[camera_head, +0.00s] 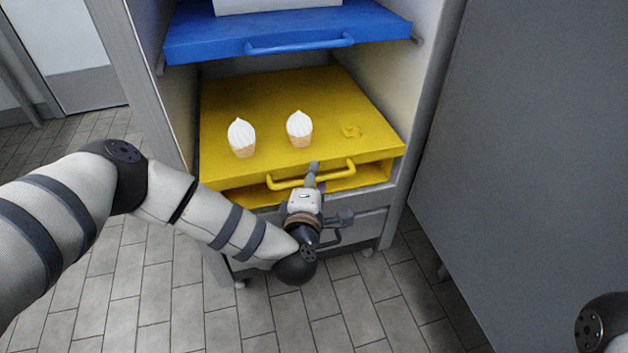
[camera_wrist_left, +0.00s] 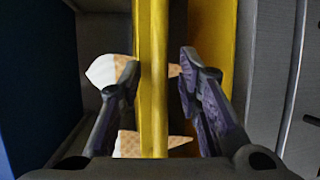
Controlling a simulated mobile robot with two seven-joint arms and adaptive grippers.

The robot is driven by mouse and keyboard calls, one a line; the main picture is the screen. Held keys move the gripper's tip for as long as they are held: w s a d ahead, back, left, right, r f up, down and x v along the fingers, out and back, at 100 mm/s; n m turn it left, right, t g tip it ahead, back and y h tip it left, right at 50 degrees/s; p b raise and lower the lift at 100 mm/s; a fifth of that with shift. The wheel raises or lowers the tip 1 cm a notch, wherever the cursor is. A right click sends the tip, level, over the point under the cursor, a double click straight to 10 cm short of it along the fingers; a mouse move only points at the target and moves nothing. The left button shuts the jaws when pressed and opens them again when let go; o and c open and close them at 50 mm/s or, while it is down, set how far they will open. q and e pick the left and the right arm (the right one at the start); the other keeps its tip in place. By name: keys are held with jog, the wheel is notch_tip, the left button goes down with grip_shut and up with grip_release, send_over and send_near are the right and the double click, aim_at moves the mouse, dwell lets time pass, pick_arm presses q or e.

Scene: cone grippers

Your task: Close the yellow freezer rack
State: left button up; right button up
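The yellow freezer rack (camera_head: 270,100) sits in the cabinet below a blue rack, its front edge out at about the cabinet's front. It has a yellow bar handle (camera_head: 284,184) along its front. My left gripper (camera_head: 327,195) is at the handle, right of its middle, with one finger above and one below. In the left wrist view the open fingers (camera_wrist_left: 160,85) stand on either side of a yellow strip of the rack (camera_wrist_left: 152,30). A gap shows on the right side; contact on the left is unclear. My right gripper is out of view.
Two white-topped cones (camera_head: 242,138) (camera_head: 300,128) stand upright on the yellow rack, beside a small yellow raised piece (camera_head: 351,131). The blue rack (camera_head: 290,35) is above. A grey panel (camera_head: 530,150) stands close on the right. Tiled floor (camera_head: 150,300) lies in front.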

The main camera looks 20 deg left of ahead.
aim_at(304, 152)
pick_arm(q)
grip_shut()
jog(key=w+a+b, duration=0.1)
jog(key=w, duration=0.1)
jog(key=w+a, duration=0.1)
jog(key=w+a+b, duration=0.1)
jog(key=w, duration=0.1)
jog(key=shift+w+a+f+b, duration=0.1)
jog(key=shift+w+a+b, duration=0.2)
jog(key=shift+a, duration=0.1)
jog(key=shift+w+a, duration=0.15)
jog(key=shift+w, duration=0.1)
jog(key=shift+w+a+r, duration=0.15)
jog(key=shift+r, duration=0.1)
grip_release()
jog(key=shift+w, duration=0.1)
jog(key=shift+f, duration=0.1)
